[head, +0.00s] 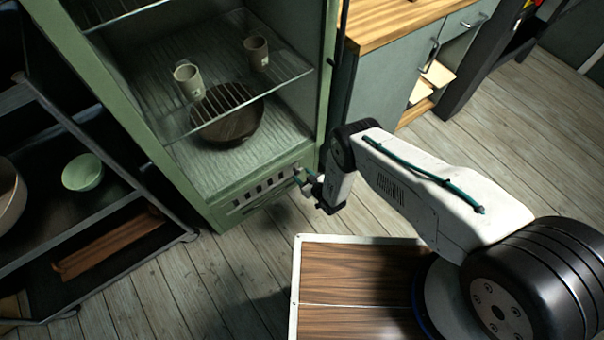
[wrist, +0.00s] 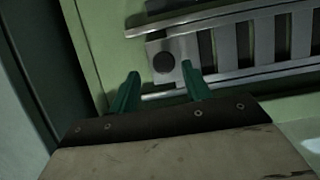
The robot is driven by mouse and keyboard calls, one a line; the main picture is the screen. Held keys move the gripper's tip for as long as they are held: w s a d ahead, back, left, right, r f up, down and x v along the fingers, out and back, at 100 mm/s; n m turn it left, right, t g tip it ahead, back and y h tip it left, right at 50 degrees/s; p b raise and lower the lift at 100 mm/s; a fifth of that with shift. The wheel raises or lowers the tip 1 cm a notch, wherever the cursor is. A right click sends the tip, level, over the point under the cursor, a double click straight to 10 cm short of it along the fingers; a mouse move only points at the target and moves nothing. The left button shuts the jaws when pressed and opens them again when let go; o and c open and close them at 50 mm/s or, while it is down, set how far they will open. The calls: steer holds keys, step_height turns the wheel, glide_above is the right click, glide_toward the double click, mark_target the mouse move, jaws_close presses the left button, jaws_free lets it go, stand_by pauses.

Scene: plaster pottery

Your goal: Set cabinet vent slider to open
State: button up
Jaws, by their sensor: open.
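The green cabinet (head: 185,180) stands open-fronted in the head view, with a vent strip (head: 250,198) of dark slots along its low front panel. In the wrist view the metal vent slider (wrist: 245,48) shows slots between rails, and a dark round knob (wrist: 164,63) sits on a plate at its left end. My gripper (wrist: 160,86) is open, with its two green fingers on either side below the knob in the picture. I cannot tell whether a finger touches it. In the head view my gripper (head: 304,178) is at the right end of the vent strip, partly hidden by the wrist.
Two mugs (head: 188,82) stand on the cabinet's wire shelf (head: 290,75), with a dark round bowl (head: 228,125) below. A dark rack (head: 120,185) with a green bowl (head: 83,172) is at left. A wooden-topped counter (head: 390,22) is at right. Floor (head: 510,150) is clear there.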

steer(key=v, duration=0.5)
steer(key=shift+r, duration=0.1)
stand_by(0.3)
